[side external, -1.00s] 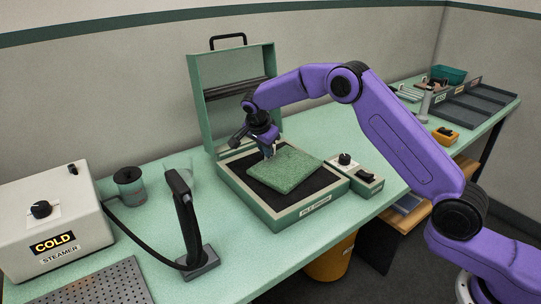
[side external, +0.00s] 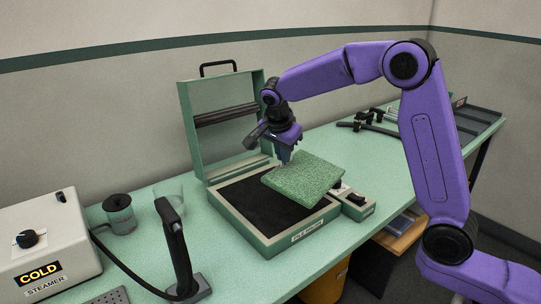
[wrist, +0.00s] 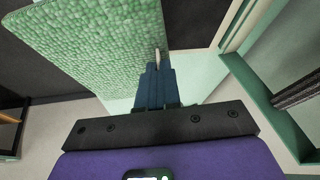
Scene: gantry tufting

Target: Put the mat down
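The mat is a square, green, tufted pad (side external: 304,178) in the side view. It hangs tilted in the air above the right part of an open green case (side external: 277,246) with a dark bed (side external: 255,205). My gripper (side external: 284,160) is at the mat's back left edge and shut on it. In the wrist view my gripper's fingers (wrist: 158,65) pinch the edge of the mat (wrist: 95,45), which reaches away to the upper left. The mat hides part of the bed and of the case's right side.
The case's lid (side external: 228,140) stands open behind the bed. A small control box (side external: 354,206) sits right of the case. A black-handled tool (side external: 176,245) stands at the front left, near the steamer (side external: 40,245). Dark trays (side external: 478,118) lie at the far right.

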